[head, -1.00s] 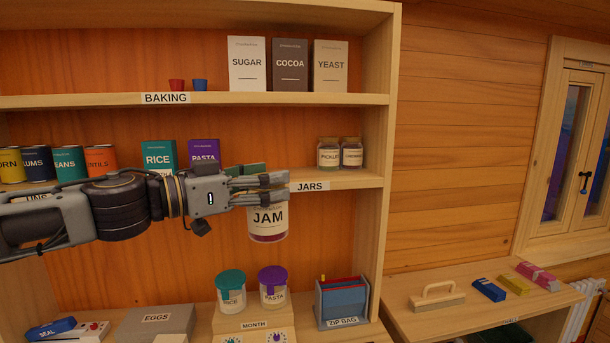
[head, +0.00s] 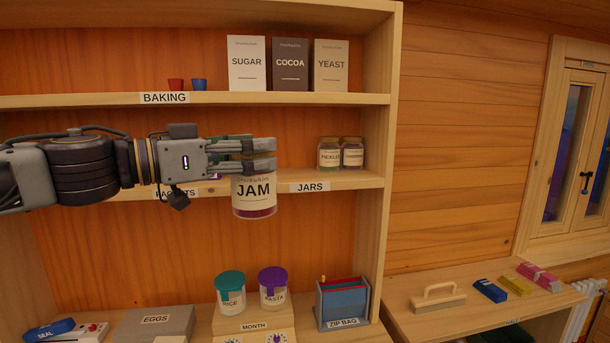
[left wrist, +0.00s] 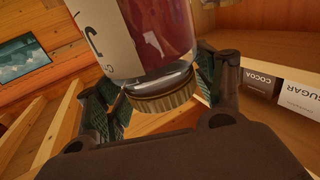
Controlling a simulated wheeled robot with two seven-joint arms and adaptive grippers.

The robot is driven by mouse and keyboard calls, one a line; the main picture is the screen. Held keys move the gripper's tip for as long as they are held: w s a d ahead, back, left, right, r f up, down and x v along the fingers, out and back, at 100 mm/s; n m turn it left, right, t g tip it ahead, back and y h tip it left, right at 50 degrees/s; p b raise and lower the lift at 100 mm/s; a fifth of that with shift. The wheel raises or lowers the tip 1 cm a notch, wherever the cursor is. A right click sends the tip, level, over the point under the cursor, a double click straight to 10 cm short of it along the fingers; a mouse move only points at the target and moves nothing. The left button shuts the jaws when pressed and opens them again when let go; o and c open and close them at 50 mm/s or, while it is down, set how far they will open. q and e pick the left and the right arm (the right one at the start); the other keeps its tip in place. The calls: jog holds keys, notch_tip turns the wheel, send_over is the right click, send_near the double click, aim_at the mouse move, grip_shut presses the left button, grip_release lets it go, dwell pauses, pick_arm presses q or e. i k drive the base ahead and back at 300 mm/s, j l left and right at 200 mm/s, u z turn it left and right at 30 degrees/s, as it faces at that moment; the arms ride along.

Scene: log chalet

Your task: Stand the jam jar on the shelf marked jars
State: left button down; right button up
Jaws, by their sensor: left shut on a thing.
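My left gripper (head: 262,155) comes in from the left in the head view and is shut on the jam jar (head: 254,197). The jar hangs below the fingers, label facing me, roughly upright, with dark red contents. In the left wrist view the jar (left wrist: 165,35) shows with its ribbed lid between the two finger pads. The shelf marked jars (head: 345,180) has its JARS label (head: 310,187) on its front edge, just right of the jar. The jar appears in front of the shelf edge, with its lower part below that edge. My right gripper is not in view.
Two small jars (head: 329,153) stand at the right of the jars shelf. Left of them the shelf shows free room, partly hidden by my gripper. The baking shelf (head: 225,99) is above. Rice and pasta containers (head: 273,288) and a zip bag box (head: 343,302) stand below.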

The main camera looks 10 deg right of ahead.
aim_at(306, 173)
jog(key=i, duration=1)
